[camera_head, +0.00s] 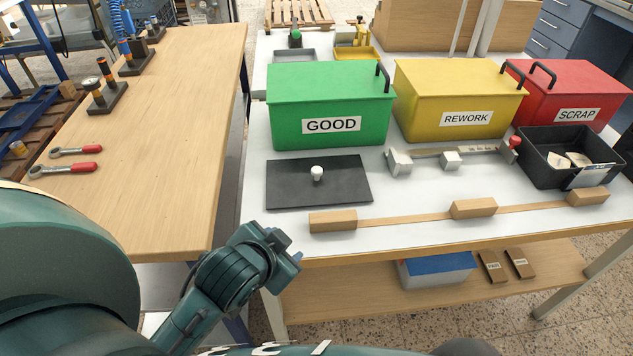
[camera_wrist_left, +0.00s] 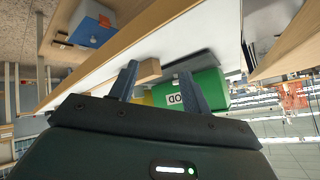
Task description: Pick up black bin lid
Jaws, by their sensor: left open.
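The black bin lid (camera_head: 345,188), a flat dark plate with a white knob (camera_head: 317,173), lies on the white table in front of the green bin. In the left wrist view a dark flat edge, probably the lid (camera_wrist_left: 190,61), shows beyond the fingers. My left gripper (camera_head: 291,252) is at the table's front left corner, nearer than the lid and apart from it. In the left wrist view its two fingers (camera_wrist_left: 157,80) are spread with nothing held between them. The open black bin (camera_head: 540,172) stands at the right, with some pieces inside. My right gripper is not seen.
Green GOOD (camera_head: 330,95), yellow REWORK (camera_head: 455,90) and red SCRAP (camera_head: 575,85) bins stand behind the lid. A wooden bar with blocks (camera_head: 473,208) lies along the front edge. A wooden bench (camera_head: 150,130) with tools is left, across a gap.

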